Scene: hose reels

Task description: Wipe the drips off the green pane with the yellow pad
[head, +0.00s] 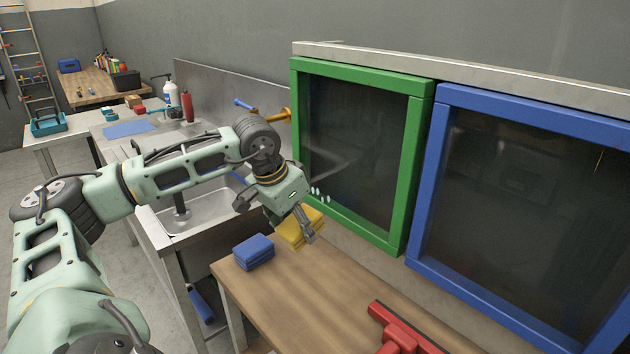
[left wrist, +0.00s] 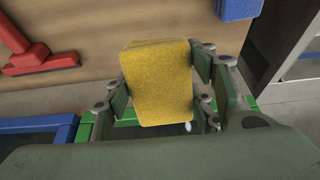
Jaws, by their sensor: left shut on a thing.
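The green pane (head: 358,150) is a dark panel in a green frame, upright behind the table. Several pale drips (head: 319,194) show near its lower left corner. My left gripper (head: 308,228) is shut on the yellow pad (head: 294,231), just in front of the frame's lower left part. In the left wrist view the yellow pad (left wrist: 158,82) sits between the fingers, with the green frame (left wrist: 125,132) below it in the picture. I cannot tell whether the pad touches the frame. My right gripper is not in view.
A blue pad (head: 254,251) lies on the wooden table (head: 290,300), left of the yellow one. A red squeegee-like tool (head: 400,330) lies at the table's front right. A blue-framed pane (head: 520,200) stands right of the green one. A metal sink (head: 190,210) is at left.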

